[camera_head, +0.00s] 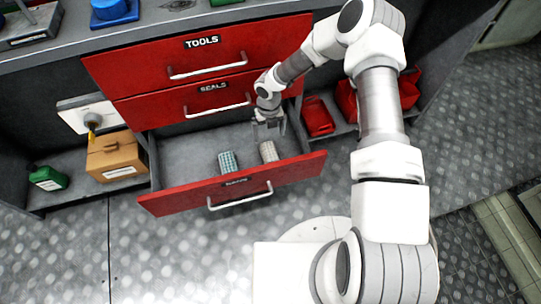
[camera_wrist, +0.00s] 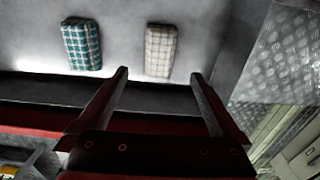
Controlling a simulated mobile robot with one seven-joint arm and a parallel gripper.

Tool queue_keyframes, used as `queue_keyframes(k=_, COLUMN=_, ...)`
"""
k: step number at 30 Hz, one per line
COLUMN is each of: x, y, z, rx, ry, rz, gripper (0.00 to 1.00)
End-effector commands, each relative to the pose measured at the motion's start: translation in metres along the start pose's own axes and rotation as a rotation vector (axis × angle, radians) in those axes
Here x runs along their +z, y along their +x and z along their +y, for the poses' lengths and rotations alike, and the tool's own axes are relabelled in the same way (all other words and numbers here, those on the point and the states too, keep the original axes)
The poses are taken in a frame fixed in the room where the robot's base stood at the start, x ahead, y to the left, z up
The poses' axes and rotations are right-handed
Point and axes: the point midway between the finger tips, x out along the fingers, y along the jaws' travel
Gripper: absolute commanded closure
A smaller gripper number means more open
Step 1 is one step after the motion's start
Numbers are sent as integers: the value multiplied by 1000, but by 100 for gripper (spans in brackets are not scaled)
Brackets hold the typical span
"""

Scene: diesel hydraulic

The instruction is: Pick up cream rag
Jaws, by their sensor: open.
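The cream rag (camera_head: 268,151) is a small checked folded bundle lying in the open bottom drawer (camera_head: 184,165), towards its right side. It also shows in the wrist view (camera_wrist: 160,50), ahead of the fingertips and between their lines. My gripper (camera_head: 268,131) is over the drawer, just behind the rag in the head view. In the wrist view its two fingers (camera_wrist: 158,78) are spread apart with nothing between them. The gripper appears apart from the rag; its exact height is hard to tell.
A green checked rag (camera_head: 228,162) lies left of the cream one in the drawer. The closed red drawers (camera_head: 215,100) stand above. A cardboard box (camera_head: 115,156) and green bottle (camera_head: 48,178) sit on the left shelf. A red can (camera_head: 317,116) is at right.

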Motion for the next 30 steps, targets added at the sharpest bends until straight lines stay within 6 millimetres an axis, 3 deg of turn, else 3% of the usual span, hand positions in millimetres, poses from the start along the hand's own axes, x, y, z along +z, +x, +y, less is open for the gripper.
queue_keyframes(k=1, x=0, y=16, z=0, rx=0, ry=1, rz=1, gripper=0)
queue_keyframes(k=7, x=0, y=53, z=0, rx=0, ry=2, rz=0, gripper=0)
queue_keyframes(k=17, x=-1, y=74, z=0, rx=-1, ry=2, rz=-1, gripper=0)
queue_keyframes(k=25, x=-6, y=114, z=1, rx=1, ry=3, rz=1, gripper=0)
queue_keyframes(k=30, x=-5, y=118, z=1, rx=-1, ry=2, rz=-2, gripper=0)
